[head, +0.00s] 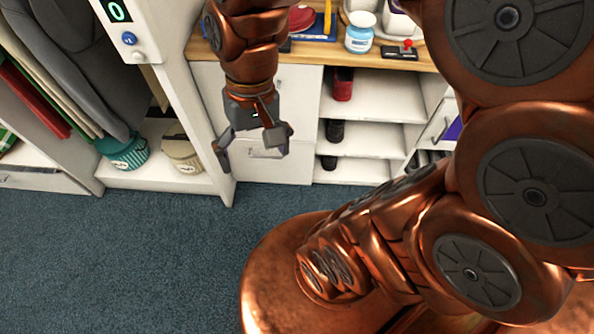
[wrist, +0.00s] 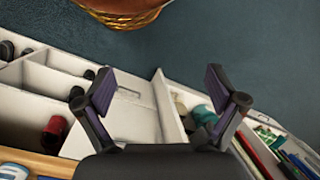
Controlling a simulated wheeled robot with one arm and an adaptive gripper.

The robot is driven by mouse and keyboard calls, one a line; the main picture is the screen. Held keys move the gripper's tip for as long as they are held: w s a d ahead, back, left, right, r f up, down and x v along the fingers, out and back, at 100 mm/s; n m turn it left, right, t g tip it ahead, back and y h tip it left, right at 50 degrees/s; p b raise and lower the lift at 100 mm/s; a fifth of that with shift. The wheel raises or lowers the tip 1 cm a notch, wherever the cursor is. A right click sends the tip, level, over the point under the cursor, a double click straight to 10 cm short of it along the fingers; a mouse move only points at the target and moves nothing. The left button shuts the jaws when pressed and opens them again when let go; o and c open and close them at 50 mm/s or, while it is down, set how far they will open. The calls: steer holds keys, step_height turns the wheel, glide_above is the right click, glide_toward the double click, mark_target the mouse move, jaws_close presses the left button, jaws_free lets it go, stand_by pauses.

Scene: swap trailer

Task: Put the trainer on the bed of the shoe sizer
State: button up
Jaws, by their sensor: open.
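My gripper (head: 250,146) is open and empty, pointing down in front of the white cabinet. In the wrist view its two fingers (wrist: 160,88) are spread wide with nothing between them. A red shoe-like thing (head: 343,84) stands in the top cubby of the cabinet, right of my gripper and apart from it. It also shows at the left in the wrist view (wrist: 53,132). Dark shoe-like things (head: 335,131) sit in the cubbies below. I cannot tell which thing is the trainer. I cannot make out the shoe sizer; my arm hides part of the counter.
The wooden counter (head: 310,48) holds a blue-and-white jar (head: 360,32) and a small black box with a red knob (head: 400,51). Left of a white upright panel are a teal tub (head: 124,152), a cream tub (head: 182,153) and hanging clothes (head: 75,70). The blue carpet (head: 120,250) is clear.

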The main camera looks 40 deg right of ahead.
steer(key=s+d+f+n+h, duration=0.2)
steer(key=s+d, duration=0.2)
steer(key=s, duration=0.2)
steer(key=shift+s+f, duration=0.2)
steer(key=shift+f, duration=0.2)
